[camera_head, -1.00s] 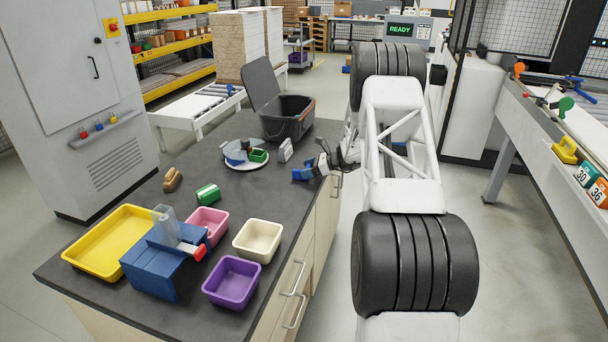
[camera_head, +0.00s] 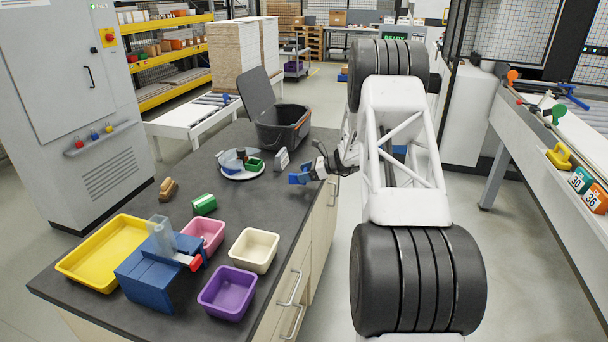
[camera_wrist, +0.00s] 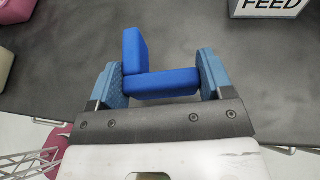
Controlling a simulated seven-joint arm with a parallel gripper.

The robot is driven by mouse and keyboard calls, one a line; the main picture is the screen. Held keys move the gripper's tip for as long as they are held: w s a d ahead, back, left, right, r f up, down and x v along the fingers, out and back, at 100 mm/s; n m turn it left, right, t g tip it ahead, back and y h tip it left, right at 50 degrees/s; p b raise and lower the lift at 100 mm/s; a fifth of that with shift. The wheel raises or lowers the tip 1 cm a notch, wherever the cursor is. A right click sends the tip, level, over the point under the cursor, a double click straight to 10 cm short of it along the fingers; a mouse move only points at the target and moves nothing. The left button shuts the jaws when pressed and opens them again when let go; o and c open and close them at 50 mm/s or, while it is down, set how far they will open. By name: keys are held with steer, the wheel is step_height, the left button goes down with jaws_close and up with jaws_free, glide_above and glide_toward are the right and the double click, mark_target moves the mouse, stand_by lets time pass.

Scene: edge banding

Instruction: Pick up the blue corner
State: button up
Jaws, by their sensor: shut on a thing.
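The blue corner (camera_wrist: 165,83) is an L-shaped block, seen clearly in the wrist view. My gripper (camera_wrist: 162,78) is shut on it, with one light-blue finger pad at each end of its long leg. Its short leg stands up at the left, pointing away from the wrist. In the head view the blue corner (camera_head: 298,178) shows at the tip of my gripper (camera_head: 305,175), near the right edge of the dark worktable. I cannot tell how far it is above the tabletop.
A grey block marked FEED (camera_wrist: 268,8) stands just beyond. A round white plate (camera_head: 233,176) holds blue and green pieces to the left. A black open bin (camera_head: 272,136) stands behind. Yellow (camera_head: 85,262), pink (camera_head: 203,232), cream (camera_head: 254,250) and purple (camera_head: 227,293) trays are at the front.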

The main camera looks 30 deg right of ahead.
steer(key=s+a, duration=0.2)
steer(key=s, duration=0.4)
steer(key=s+a+r, duration=0.1)
steer(key=s+a, duration=0.2)
steer(key=s, duration=0.4)
steer(key=shift+r, duration=0.25)
